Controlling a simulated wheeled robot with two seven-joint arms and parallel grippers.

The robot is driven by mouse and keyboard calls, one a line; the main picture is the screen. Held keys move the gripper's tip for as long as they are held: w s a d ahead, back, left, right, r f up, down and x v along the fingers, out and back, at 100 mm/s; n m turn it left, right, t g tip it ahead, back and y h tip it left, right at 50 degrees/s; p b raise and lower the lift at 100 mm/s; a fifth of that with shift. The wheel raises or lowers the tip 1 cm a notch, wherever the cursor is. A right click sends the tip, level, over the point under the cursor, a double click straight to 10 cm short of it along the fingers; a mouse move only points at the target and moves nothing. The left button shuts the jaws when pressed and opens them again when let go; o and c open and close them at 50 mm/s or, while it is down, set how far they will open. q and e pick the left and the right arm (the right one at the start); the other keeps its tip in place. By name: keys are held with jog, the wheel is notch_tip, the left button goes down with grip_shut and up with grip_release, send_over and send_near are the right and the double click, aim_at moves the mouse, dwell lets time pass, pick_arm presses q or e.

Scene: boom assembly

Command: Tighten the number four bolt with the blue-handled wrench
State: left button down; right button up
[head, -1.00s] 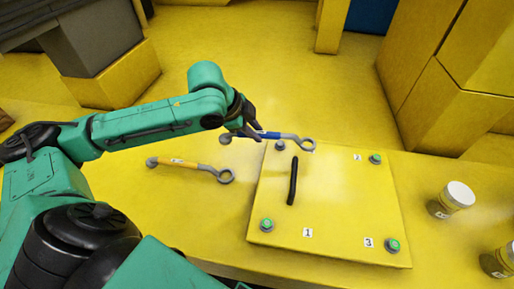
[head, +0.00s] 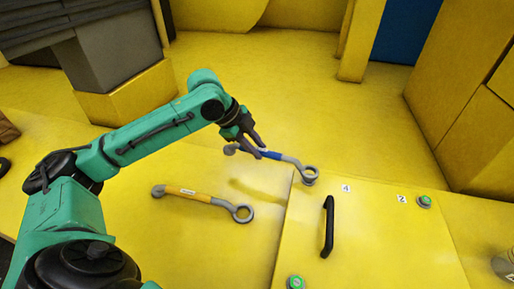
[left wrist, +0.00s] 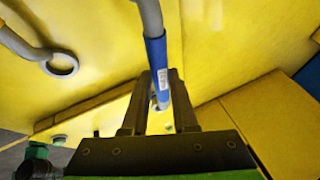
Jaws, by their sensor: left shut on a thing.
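My left gripper (head: 246,142) is shut on the blue-handled wrench (head: 271,154). In the left wrist view the blue handle (left wrist: 155,62) runs between my two fingers (left wrist: 160,92). In the head view the wrench's grey ring end (head: 310,176) is over the panel's far left corner, just left of the "4" label (head: 346,188). The number four bolt is not visible there; the ring covers its spot. I cannot tell whether the ring is seated around it or just above. My right gripper is not in view.
The yellow panel (head: 385,250) bears a black handle (head: 328,227), bolt two (head: 424,201) and another green-topped bolt (head: 295,282). A yellow-handled wrench (head: 195,195) lies on the table left of the panel. A jar (head: 503,265) stands at the right edge.

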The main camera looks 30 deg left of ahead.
pick_arm(q)
jog(key=shift+s+d+r, duration=0.1)
jog(key=shift+d+r, duration=0.1)
jog(key=shift+a, duration=0.1)
jog(key=shift+f, duration=0.1)
jog(key=shift+s, duration=0.1)
dwell(0.3)
jog(key=shift+f, duration=0.15)
jog(key=shift+f, duration=0.8)
dwell(0.4)
dwell(0.5)
